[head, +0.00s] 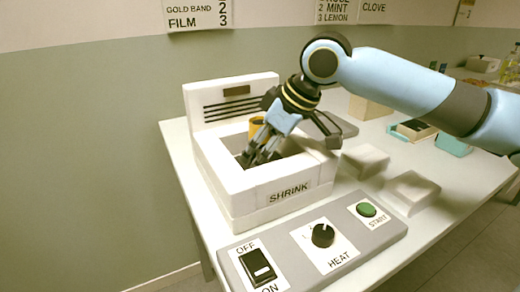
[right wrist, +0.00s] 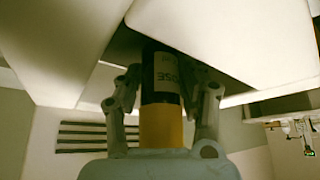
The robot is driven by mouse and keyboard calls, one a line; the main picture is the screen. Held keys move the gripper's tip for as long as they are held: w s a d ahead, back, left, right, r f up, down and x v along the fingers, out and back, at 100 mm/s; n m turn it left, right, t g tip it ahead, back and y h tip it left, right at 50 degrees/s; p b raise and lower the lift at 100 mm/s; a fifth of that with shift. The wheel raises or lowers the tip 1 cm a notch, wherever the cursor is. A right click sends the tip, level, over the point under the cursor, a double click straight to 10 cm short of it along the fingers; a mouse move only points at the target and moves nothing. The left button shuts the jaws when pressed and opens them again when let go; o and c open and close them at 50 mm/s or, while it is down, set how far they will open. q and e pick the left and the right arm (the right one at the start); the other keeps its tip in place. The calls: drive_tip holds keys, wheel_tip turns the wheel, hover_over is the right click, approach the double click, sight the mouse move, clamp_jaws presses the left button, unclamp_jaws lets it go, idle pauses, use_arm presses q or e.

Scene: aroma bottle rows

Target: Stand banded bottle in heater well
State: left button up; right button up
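The banded bottle (right wrist: 162,85) is dark with a pale label and a gold-yellow band at the end nearer my palm. In the right wrist view it lies between the fingers of my right gripper (right wrist: 162,78), which close in on both sides of it. In the head view my right gripper (head: 258,155) points down into the square opening of the white heater (head: 225,182) marked SHRINK. The yellow part of the bottle (head: 256,124) shows beside a finger there. The bottle's lower end and the well floor are hidden. My left gripper is not in view.
A grey panel with an OFF/ON switch (head: 258,267), a HEAT knob (head: 323,235) and a green START button (head: 366,209) lies in front of the heater. White blocks (head: 411,190) stand to the right. The heater's vented back panel (head: 232,102) rises behind the opening.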

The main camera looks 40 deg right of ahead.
sight(268, 139)
drive_tip(key=o, duration=0.3)
drive_tip(key=shift+r, duration=0.1)
drive_tip(key=shift+s+d+r, duration=0.1)
drive_tip(key=shift+r, duration=0.15)
drive_tip(key=p+v, duration=0.3)
drive_tip(key=v, duration=0.2)
drive_tip(key=shift+s+r, duration=0.1)
drive_tip(key=shift+r, duration=0.05)
drive_tip(key=a+p+v, duration=0.1)
drive_tip(key=p+v, duration=0.5)
drive_tip(key=p, duration=0.1)
drive_tip(key=shift+d+p, duration=0.4)
drive_tip(key=shift+d, duration=0.05)
drive_tip(key=shift+s, duration=0.1)
